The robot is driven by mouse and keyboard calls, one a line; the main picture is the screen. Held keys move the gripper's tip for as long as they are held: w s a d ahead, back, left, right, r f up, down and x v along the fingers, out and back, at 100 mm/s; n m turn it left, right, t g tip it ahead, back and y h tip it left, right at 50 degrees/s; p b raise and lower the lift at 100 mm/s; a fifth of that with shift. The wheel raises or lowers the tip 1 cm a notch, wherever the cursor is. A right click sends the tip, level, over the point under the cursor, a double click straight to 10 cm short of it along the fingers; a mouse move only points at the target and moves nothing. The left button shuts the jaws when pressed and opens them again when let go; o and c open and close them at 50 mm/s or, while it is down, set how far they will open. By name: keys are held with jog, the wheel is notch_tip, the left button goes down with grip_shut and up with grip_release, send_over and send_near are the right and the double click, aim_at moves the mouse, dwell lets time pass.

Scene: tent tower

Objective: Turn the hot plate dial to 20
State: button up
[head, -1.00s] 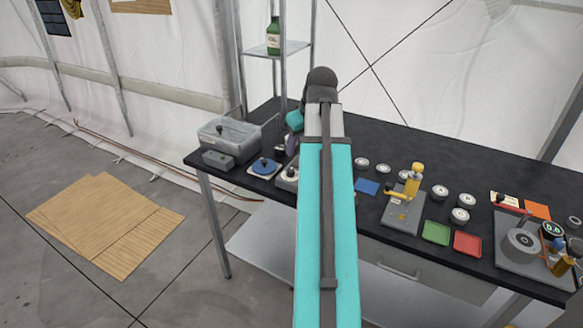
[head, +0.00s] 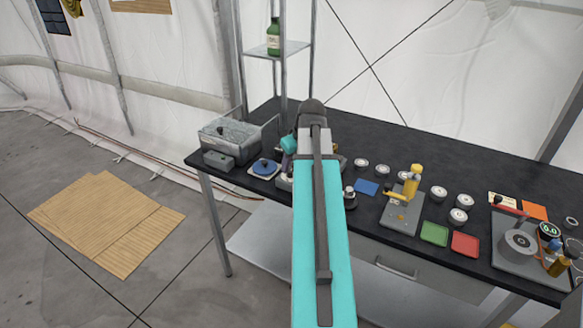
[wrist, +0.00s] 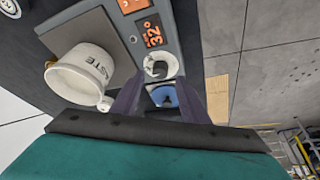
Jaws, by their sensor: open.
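The hot plate (wrist: 187,60) fills the upper middle of the wrist view. It is grey, with an orange display (wrist: 153,33) that appears to read 32°. Its round white and dark dial (wrist: 160,67) sits near the end of the panel. My gripper (wrist: 170,86) is open; its dark fingers are either side of the space just below the dial in the picture. I cannot tell whether they touch it. In the head view my arm hides most of the hot plate and the fingers.
A white beaker (wrist: 82,75) with lettering stands beside the dial panel. A blue disc on a pale pad (head: 263,167) lies close by. A clear-walled bath (head: 225,137) stands at the table's left end. Small jars and trays fill the right; the back of the black table (head: 400,145) is clear.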

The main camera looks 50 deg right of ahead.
aim_at(291, 171)
jog(key=shift+p+x, duration=0.3)
jog(key=shift+x, duration=1.45)
grip_shut()
